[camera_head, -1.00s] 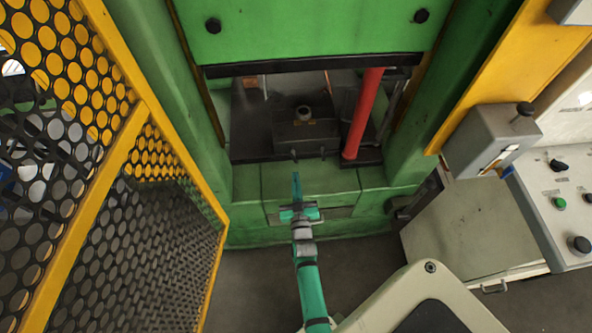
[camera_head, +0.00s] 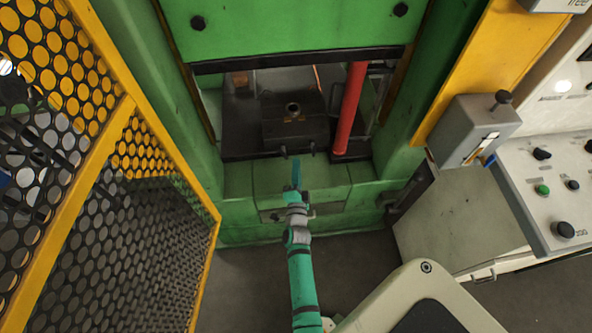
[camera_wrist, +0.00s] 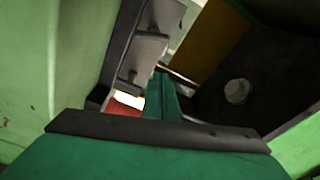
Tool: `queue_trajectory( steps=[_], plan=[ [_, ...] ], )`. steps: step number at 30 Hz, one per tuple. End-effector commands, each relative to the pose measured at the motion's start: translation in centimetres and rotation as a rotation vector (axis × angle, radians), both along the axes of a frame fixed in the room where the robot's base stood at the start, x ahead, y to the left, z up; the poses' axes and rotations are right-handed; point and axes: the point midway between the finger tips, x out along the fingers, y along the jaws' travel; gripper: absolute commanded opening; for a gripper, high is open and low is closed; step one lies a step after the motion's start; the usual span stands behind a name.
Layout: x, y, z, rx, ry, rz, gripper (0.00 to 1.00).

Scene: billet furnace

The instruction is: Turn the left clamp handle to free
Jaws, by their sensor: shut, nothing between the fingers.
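Two small dark upright pegs stand at the front edge of the press bed in the head view; they look like the clamp handles. The left clamp handle (camera_head: 284,151) is just up and left of my fingertips, and the right clamp handle (camera_head: 313,147) is to their right. My gripper (camera_head: 296,168) is shut and empty, pointing towards the bed between the two. It looks apart from both, though depth is hard to judge. In the wrist view my closed fingers (camera_wrist: 163,95) point up into the press opening. I cannot make out the left handle there.
A dark die block (camera_head: 295,122) sits behind the handles. A red post (camera_head: 350,110) stands at the right of the opening, under the green ram (camera_head: 300,30). A yellow mesh guard (camera_head: 130,170) is on the left; a control panel (camera_head: 550,190) is on the right.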

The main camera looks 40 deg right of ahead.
Motion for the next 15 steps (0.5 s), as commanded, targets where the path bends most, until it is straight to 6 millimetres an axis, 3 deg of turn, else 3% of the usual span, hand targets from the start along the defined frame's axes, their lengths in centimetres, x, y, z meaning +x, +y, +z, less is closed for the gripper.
queue_trajectory(
  steps=[6,15],
  plan=[
    [2.9,-2.3,0.2,-0.001,0.0,-0.001,0.0],
    [5.4,-4.7,0.4,-0.001,0.002,-0.005,0.0]
  ],
)
